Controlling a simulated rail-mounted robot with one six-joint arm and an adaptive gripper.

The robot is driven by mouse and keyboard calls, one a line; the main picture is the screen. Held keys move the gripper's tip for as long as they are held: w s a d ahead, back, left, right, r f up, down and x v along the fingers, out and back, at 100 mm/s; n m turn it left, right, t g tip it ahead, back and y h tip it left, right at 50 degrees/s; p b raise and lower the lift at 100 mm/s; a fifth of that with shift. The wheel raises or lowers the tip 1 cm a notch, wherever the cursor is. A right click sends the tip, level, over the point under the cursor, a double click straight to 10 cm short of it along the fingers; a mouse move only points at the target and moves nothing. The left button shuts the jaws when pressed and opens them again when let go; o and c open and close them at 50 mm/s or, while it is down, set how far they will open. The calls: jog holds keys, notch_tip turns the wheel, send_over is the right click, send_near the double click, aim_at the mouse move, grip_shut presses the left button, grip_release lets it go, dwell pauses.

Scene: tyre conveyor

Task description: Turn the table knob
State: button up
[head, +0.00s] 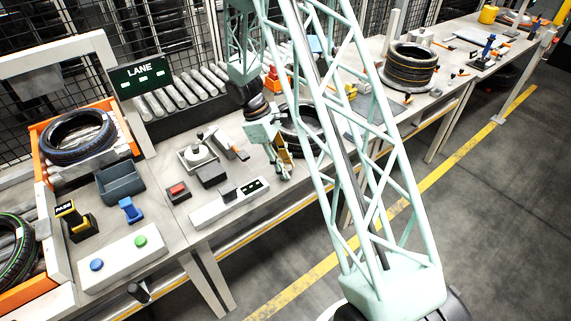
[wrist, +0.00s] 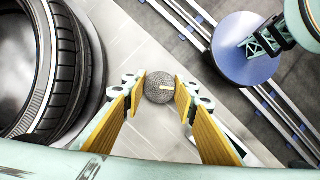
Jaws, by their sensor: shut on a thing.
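In the wrist view the round grey knurled table knob (wrist: 160,87) sits between the two yellow-padded fingers of my gripper (wrist: 160,95). A short pale mark lies across its top, near level in the picture. The fingertips close on it from left and right. In the head view my gripper (head: 284,172) points down at the front part of the table (head: 225,215), left of my arm's lattice link. The knob is hidden or too small to make out there.
A tyre (head: 300,130) lies close beside my gripper, and it fills the left of the wrist view (wrist: 65,70). A white panel with a small display (head: 230,203), a red button box (head: 178,191) and a grey-topped device (head: 199,154) stand to the left. Open floor lies in front.

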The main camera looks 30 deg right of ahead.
jog(key=m, duration=0.2)
jog(key=m+g+y+p, duration=0.1)
jog(key=m, duration=0.1)
jog(key=shift+m+y, duration=0.3)
jog(key=m+y+p, duration=0.1)
jog(key=m+y, duration=0.1)
jog(key=m, duration=0.3)
jog(key=shift+m, duration=0.3)
jog(key=o, duration=0.8)
jog(key=shift+o, duration=0.2)
jog(key=shift+r, duration=0.1)
jog(key=v, duration=1.1)
jog(key=shift+w+r, duration=0.25)
jog(key=shift+r, duration=0.1)
